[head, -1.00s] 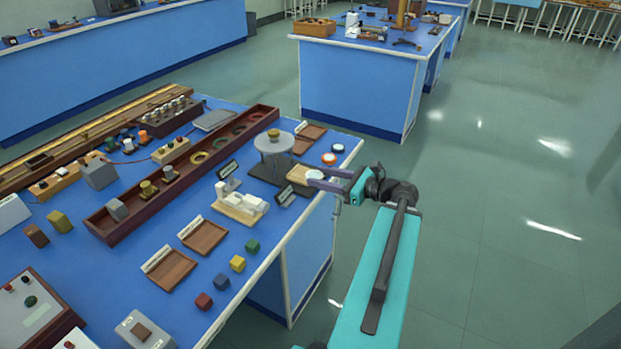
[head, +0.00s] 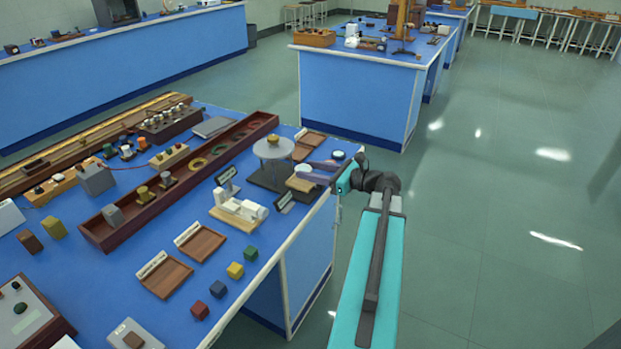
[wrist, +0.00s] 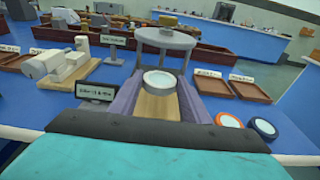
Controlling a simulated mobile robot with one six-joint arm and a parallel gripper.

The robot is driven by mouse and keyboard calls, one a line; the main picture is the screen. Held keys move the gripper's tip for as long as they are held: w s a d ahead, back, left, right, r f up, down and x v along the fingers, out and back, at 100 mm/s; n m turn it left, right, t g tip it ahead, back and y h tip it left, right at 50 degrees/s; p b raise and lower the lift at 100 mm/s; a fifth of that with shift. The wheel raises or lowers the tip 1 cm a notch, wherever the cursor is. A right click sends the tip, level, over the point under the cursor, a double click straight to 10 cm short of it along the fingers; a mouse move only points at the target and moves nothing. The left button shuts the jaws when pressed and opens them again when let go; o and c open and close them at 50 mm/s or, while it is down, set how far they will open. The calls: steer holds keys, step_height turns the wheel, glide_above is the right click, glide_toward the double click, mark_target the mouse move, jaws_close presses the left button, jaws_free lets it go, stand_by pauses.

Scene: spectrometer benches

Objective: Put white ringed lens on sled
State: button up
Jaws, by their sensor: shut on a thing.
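My gripper (wrist: 160,88) is shut on the white ringed lens (wrist: 160,81), which lies between its two purple-grey fingers. In the head view the lens (head: 303,168) shows pale at the fingertips. A pale wooden block (wrist: 157,106), which looks like the sled, lies under the lens and between the fingers. It also shows in the head view (head: 299,185), near the right edge of the bench. The lens appears above the block; I cannot tell whether they touch. A dark label sign (wrist: 95,91) stands just left of the block.
A round grey-topped stand (wrist: 165,38) rises just behind the lens. Two other ringed lenses, one orange (wrist: 229,121) and one blue (wrist: 263,129), lie to the right. A white device on a wooden base (head: 238,211) stands to the left. Wooden trays (wrist: 208,84) sit behind right.

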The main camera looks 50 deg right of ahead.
steer(key=shift+w+d, duration=0.15)
steer(key=shift+w, duration=0.2)
steer(key=shift+f, duration=0.15)
steer(key=shift+f, duration=1.65)
steer(key=shift+f, duration=0.1)
steer(key=o, duration=1)
steer(key=shift+o, duration=0.2)
steer(key=v, duration=1.2)
steer(key=shift+b, duration=0.4)
